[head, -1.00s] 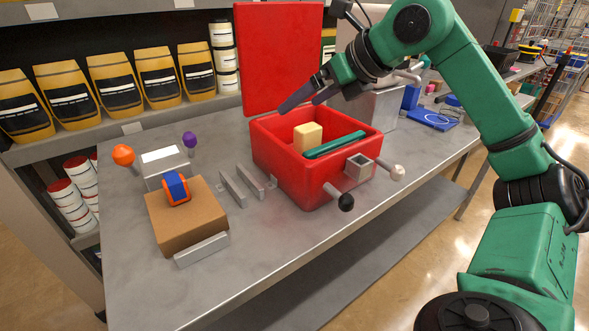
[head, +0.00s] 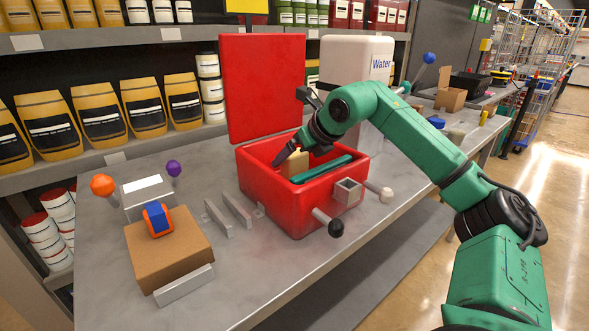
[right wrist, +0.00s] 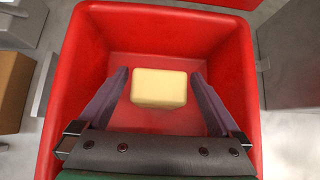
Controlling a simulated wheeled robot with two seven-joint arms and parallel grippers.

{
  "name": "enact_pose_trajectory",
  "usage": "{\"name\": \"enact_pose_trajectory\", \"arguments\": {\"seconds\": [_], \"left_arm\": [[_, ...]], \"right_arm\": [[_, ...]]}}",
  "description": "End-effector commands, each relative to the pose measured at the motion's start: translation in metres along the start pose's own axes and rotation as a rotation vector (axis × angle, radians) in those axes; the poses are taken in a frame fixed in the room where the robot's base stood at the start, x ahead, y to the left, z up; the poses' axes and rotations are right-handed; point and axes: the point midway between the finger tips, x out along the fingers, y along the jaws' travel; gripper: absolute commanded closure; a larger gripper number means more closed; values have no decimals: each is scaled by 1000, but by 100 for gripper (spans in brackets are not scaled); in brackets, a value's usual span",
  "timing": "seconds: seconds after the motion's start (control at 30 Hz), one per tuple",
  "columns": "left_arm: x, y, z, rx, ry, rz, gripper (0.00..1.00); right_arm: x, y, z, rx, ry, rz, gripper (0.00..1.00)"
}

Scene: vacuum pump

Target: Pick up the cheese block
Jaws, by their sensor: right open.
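The cheese block (head: 297,164) is a pale yellow box inside the open red box (head: 271,207) on the grey table. In the right wrist view the cheese block (right wrist: 159,88) lies between the tips of my right gripper (right wrist: 162,92), with a gap on each side. My right gripper (head: 290,152) is open, reaching down into the red box from above, and partly hides the block in the head view. My left gripper is not in view.
The red box's raised lid (head: 262,88) stands at its back. A teal bar (head: 321,169) lies beside the block. Knobbed levers (head: 335,228) stick out in front. A brown box (head: 168,251) with a blue and orange piece (head: 158,219) stands at left.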

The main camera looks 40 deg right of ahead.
Motion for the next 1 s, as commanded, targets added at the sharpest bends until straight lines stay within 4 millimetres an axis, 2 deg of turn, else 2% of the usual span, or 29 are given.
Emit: {"name": "enact_pose_trajectory", "arguments": {"seconds": [0.1,0.27,0.3,0.37,0.6,0.77,0.87,1.0], "left_arm": [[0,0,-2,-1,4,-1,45],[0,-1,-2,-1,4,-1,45],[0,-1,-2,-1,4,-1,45],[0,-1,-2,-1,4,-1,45],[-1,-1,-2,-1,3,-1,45],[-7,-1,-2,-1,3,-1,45],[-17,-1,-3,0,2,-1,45],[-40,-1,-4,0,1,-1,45]], "right_arm": [[0,0,0,0,0,0,0],[-1,0,0,0,-1,0,61],[-1,0,0,0,-1,0,76],[-1,0,0,0,-1,0,98],[-2,0,2,0,-3,0,98],[-13,0,13,0,-5,1,98],[-29,1,29,1,-7,4,98],[-66,2,66,1,-11,6,98]]}}
